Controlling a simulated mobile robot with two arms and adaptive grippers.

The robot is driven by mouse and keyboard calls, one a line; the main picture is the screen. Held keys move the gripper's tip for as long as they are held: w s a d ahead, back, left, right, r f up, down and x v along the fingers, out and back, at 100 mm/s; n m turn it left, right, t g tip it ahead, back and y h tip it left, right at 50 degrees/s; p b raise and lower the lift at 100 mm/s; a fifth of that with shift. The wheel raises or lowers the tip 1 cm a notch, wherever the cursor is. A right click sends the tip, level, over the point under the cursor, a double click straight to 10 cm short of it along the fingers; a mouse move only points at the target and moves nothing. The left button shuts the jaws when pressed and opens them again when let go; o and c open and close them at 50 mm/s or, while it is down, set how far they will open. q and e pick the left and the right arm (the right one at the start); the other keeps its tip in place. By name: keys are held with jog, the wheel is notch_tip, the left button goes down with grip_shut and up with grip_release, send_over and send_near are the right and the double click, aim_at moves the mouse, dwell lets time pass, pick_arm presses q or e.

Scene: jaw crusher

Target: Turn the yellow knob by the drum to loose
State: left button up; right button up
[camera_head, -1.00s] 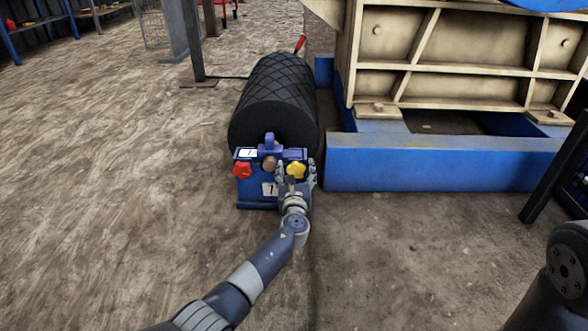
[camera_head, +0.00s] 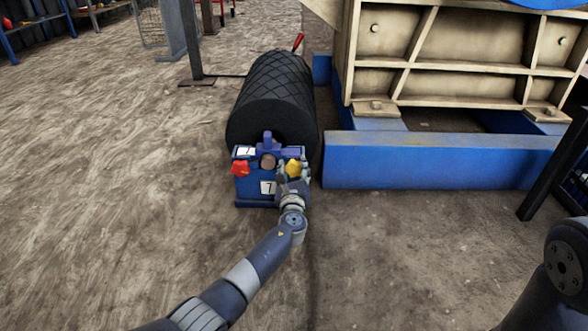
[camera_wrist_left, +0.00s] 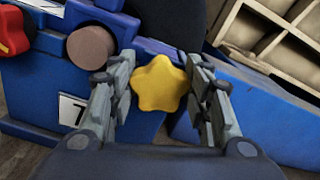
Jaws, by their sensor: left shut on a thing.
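The yellow star-shaped knob (camera_head: 293,167) is on the right of the front of a blue box (camera_head: 256,200) at the near end of the black drum (camera_head: 270,100). My left gripper (camera_head: 293,173) is at the knob and partly covers it. In the left wrist view the yellow knob (camera_wrist_left: 159,84) sits between the two fingers of my left gripper (camera_wrist_left: 160,90), which is shut on it. A red knob (camera_head: 241,168) is on the left of the same box. My right gripper is out of view. The marking for loose cannot be read.
A blue beam (camera_head: 440,162) and the cream crusher frame (camera_head: 450,55) stand to the right of the drum. A round brown part (camera_wrist_left: 91,47) sits between the two knobs. The dirt floor (camera_head: 120,190) on the left is clear.

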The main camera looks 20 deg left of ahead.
pick_arm(q)
jog(key=n, duration=0.4)
jog(key=shift+a+n, duration=0.15)
jog(key=shift+n, duration=0.15)
jog(key=n, duration=0.4)
jog(key=shift+a+f+n, duration=0.1)
jog(key=shift+f+n, duration=0.05)
jog(key=shift+n, duration=0.15)
jog(key=n, duration=0.4)
jog(key=shift+f+n, duration=0.15)
jog(key=shift+n, duration=0.15)
jog(key=shift+f+n, duration=0.1)
jog(key=shift+n, duration=1.8)
jog(key=o, duration=1.1)
